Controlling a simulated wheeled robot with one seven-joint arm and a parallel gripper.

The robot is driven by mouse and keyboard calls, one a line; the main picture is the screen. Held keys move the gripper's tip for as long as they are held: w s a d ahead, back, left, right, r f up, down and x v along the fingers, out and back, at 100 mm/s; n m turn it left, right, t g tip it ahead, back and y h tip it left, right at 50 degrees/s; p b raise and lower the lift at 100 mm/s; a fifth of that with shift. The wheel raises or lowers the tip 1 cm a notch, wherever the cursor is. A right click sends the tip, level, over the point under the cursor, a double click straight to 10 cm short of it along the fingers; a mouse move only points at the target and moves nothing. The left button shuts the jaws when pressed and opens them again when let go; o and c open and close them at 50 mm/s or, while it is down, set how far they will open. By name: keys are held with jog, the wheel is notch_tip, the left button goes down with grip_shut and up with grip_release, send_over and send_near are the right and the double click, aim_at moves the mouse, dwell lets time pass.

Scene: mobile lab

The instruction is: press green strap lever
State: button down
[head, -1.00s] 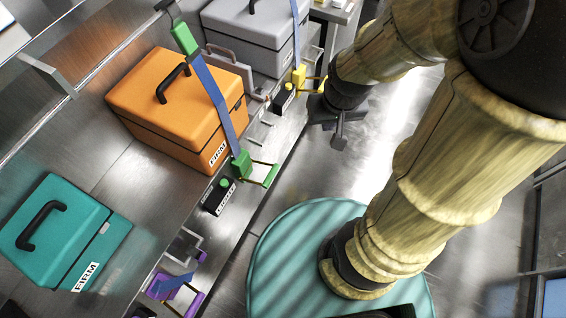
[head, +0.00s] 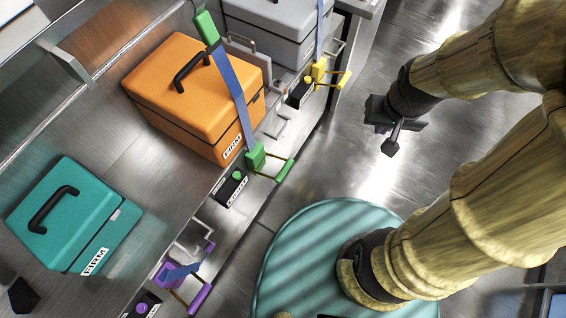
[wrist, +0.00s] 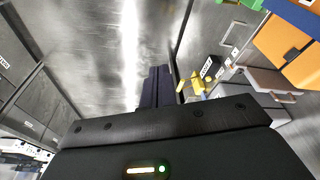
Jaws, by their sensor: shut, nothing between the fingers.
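The green strap lever (head: 284,170) sticks out from a green buckle (head: 256,155) on the bench's front edge. A blue strap (head: 232,92) runs from that buckle over the orange case (head: 195,98) to a green block (head: 206,27) behind. My gripper (head: 391,146) is out over the floor, right of the green lever and apart from it. In the wrist view, the fingers (wrist: 155,88) are together with nothing between them. The wrist view shows the yellow buckle and part of the orange case (wrist: 285,45); the green lever is not clear there.
A yellow lever (head: 340,79) and grey case (head: 283,28) stand farther back. A teal case (head: 75,215) and purple lever (head: 200,298) are nearer. A black box with a green button (head: 232,187) sits beside the green buckle. The floor around my gripper is clear.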

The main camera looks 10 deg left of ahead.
jog(key=w+a+f+n+g, duration=0.1)
jog(key=w+a+f+n, duration=0.1)
jog(key=a+f+n, duration=0.4)
jog(key=n+g+h+b, duration=0.2)
jog(key=n+b, duration=0.1)
jog(key=n, duration=2.3)
send_over(283, 169)
jog(key=w+a, duration=0.1)
jog(key=a, duration=0.2)
notch_tip(283, 169, down, 11)
jog(key=shift+f, duration=0.15)
jog(key=d+f, duration=0.1)
jog(key=f, duration=0.8)
jog(key=s+d+f, duration=0.1)
jog(key=f, duration=0.3)
jog(key=shift+d+f, duration=0.3)
jog(key=shift+w, duration=0.1)
